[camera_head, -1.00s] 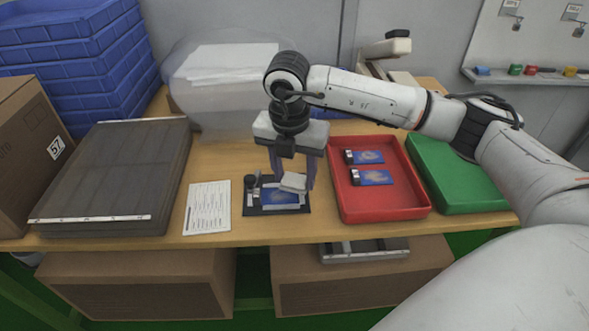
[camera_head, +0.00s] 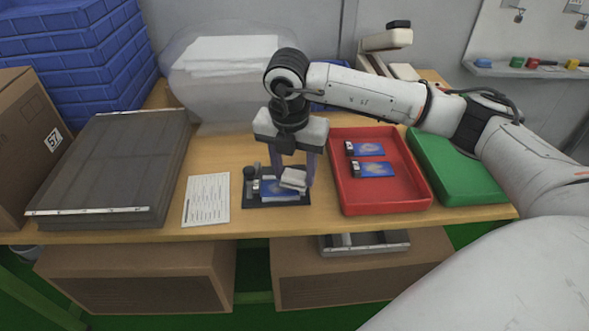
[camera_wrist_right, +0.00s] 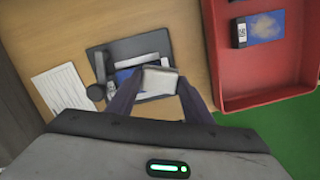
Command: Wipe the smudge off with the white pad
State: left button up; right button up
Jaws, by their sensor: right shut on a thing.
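My right gripper (camera_head: 294,179) is shut on the white pad (camera_head: 292,180), a small pale block between its two fingers. The pad also shows in the right wrist view (camera_wrist_right: 160,80). It is over the right part of a blue card (camera_head: 270,188) in a dark fixture (camera_head: 249,204) near the table's front edge. I cannot tell whether the pad touches the card. The fixture also shows in the right wrist view (camera_wrist_right: 98,54). The pad and fingers cover part of the card, and I cannot make out a smudge. My left gripper is out of view.
A red tray (camera_head: 424,196) with two blue cards stands to the right, then a green tray (camera_head: 455,170). A printed sheet (camera_head: 206,200) and a grey case (camera_head: 115,165) lie to the left. A bag with white sheets (camera_head: 225,60) is behind.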

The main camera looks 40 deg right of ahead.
aim_at(277, 188)
jog(key=shift+f+b, duration=0.6)
jog(key=shift+f, duration=0.25)
jog(key=shift+a, duration=0.1)
jog(key=shift+w+a, duration=0.5)
jog(key=shift+a, duration=0.25)
jog(key=shift+w+a, duration=0.5)
jog(key=shift+a, duration=0.25)
jog(key=shift+w+a+b, duration=0.15)
jog(key=shift+w+a, duration=0.2)
jog(key=shift+a, duration=0.45)
jog(key=shift+w+a+b, duration=0.15)
jog(key=shift+w+a, duration=0.15)
jog(key=shift+a, duration=0.45)
jog(key=shift+r, duration=0.15)
jog(key=shift+s+d, duration=0.35)
jog(key=shift+d, duration=0.3)
jog(key=shift+s+d, duration=0.3)
jog(key=shift+d, duration=0.35)
jog(key=shift+s+d, duration=0.5)
jog(key=shift+d, duration=0.4)
jog(key=shift+s+d, duration=0.5)
jog(key=shift+d, duration=0.4)
